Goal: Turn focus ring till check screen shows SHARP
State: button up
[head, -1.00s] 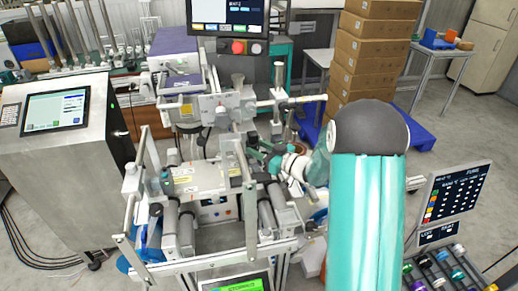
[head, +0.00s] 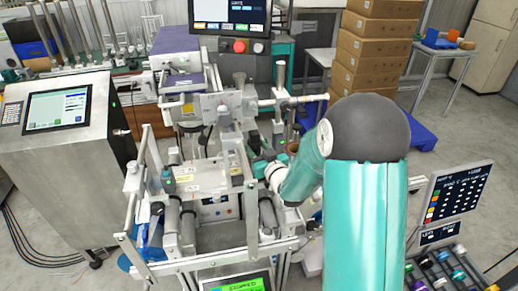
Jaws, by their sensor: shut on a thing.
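My teal arm reaches in from the lower right to the machine in the middle. My gripper (head: 256,160), small and dark green, is at the right side of the machine's upper frame, shut on what appears to be the focus ring. The ring itself is hidden by the fingers and too small to make out. A small screen with a bright green panel (head: 243,285) is cut off at the bottom edge. Its dark lettering is too blurred to read surely. I cannot tell whether it is the check screen.
A dark monitor (head: 231,14) stands behind the machine, above a red button (head: 240,47). A grey console (head: 62,160) stands left. Stacked cartons (head: 370,50) are at the back right. A parts rack (head: 440,268) with a display (head: 456,195) is at the lower right.

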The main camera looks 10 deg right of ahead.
jog(key=shift+a+m+t+h, duration=0.15)
jog(key=shift+m+h, duration=0.4)
jog(key=shift+h, duration=0.3)
jog(key=shift+a+m+t+h, duration=0.15)
jog(key=shift+m+h, duration=0.4)
jog(key=shift+h, duration=0.6)
jog(key=o, duration=0.7)
jog(key=shift+s, duration=0.15)
